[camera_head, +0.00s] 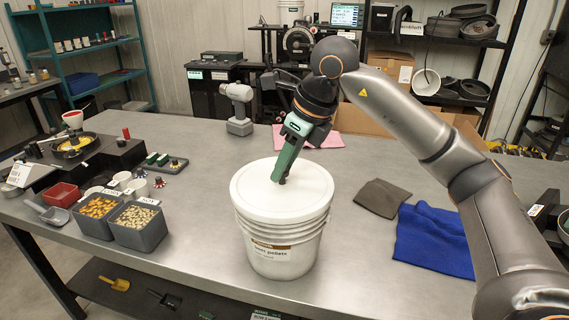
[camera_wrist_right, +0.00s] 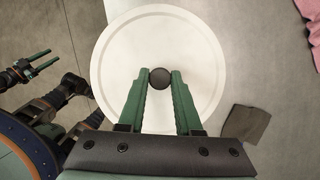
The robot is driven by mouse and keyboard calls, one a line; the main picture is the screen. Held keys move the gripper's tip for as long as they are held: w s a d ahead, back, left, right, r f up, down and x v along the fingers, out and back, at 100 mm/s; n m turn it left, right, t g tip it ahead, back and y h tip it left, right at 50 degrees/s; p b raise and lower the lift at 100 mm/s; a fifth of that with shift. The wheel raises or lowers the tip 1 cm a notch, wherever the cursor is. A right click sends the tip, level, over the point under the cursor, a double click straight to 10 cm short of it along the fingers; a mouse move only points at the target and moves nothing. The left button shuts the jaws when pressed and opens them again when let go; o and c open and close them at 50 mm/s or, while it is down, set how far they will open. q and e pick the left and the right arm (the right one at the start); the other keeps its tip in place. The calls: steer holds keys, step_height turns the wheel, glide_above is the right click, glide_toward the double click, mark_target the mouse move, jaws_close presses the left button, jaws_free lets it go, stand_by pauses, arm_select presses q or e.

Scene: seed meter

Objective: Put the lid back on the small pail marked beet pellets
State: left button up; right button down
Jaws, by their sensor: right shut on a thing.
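The white pail (camera_head: 283,262) labelled beet pellets stands upright on the grey table. Its round white lid (camera_head: 252,192) lies over the pail's mouth and looks level; I cannot tell whether it is pressed fully down. The lid also fills the middle of the right wrist view (camera_wrist_right: 190,50). My right gripper (camera_head: 281,181) points down at the lid's centre. Its green fingers are shut on the lid's dark round knob (camera_wrist_right: 160,78). My left gripper (camera_wrist_right: 50,62) shows at the left of the right wrist view, its two green fingers apart and empty, away from the pail.
A brown cloth (camera_head: 381,198) and a blue cloth (camera_head: 433,240) lie to the right. Table around the pail is mostly clear.

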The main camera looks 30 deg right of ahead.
stand_by(0.4)
steer(key=shift+c, duration=0.2)
jaws_free()
stand_by(0.4)
steer(key=shift+r+p, duration=0.65)
steer(key=shift+p, duration=0.05)
steer(key=shift+r+p, duration=2.6)
steer(key=shift+r, duration=0.25)
jaws_close()
